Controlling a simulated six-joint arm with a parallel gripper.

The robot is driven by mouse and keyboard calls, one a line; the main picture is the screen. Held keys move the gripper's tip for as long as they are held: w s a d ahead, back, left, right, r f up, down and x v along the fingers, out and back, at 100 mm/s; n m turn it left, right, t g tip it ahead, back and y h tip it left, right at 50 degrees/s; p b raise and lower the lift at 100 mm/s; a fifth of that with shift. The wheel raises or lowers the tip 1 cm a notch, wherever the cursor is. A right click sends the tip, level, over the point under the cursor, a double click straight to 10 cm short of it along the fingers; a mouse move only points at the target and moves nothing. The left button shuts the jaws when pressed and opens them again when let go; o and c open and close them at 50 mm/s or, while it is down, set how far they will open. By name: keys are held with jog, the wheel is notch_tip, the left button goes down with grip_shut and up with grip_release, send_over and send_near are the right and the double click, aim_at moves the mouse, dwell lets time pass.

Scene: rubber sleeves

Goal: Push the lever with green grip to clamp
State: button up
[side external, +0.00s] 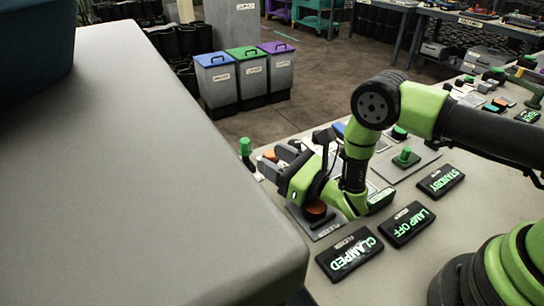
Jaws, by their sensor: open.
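A small upright green grip (245,147) shows at the table's left edge, just beyond my gripper; the lever below it is mostly hidden. My gripper (276,160) is low over the table, pointing left towards the green grip. Its grey fingers are apart, with nothing visibly held between them. An orange round part (270,156) shows close to the fingers. I cannot tell whether a finger touches the lever. A black display (349,254) at the front reads CLAMPED in lit letters.
A red-brown knob (315,209) sits under my wrist. A green button (405,155) stands on a plate to the right. A large grey surface (130,180) fills the left foreground.

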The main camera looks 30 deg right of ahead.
notch_tip(320, 180, up, 19)
jog(key=s+a+f+m+g+h, duration=0.1)
jog(key=s+a+f+g, duration=0.3)
jog(key=f+g, duration=0.35)
jog(key=s+a+f+m+g+h, duration=0.1)
jog(key=s+a+f+g, duration=0.4)
jog(key=f, duration=0.3)
jog(key=w+d+r+m+t+h, duration=0.35)
jog(key=w+d+h, duration=0.25)
jog(key=h, duration=0.3)
jog(key=w+a+r+m+t+h, duration=0.1)
jog(key=a+r+m+t+h, duration=0.1)
jog(key=r+t, duration=0.3)
jog(key=w+a+r+m+t+h, duration=0.1)
jog(key=w+a+r+m+t, duration=0.15)
jog(key=r, duration=0.45)
send_near(246, 145)
jog(key=x, duration=0.3)
jog(key=shift+w+f, duration=0.1)
jog(key=shift+f, duration=0.1)
jog(key=shift+w+d, duration=0.15)
jog(key=shift+w, duration=0.15)
jog(key=x, duration=0.9)
jog(key=shift+r, duration=0.2)
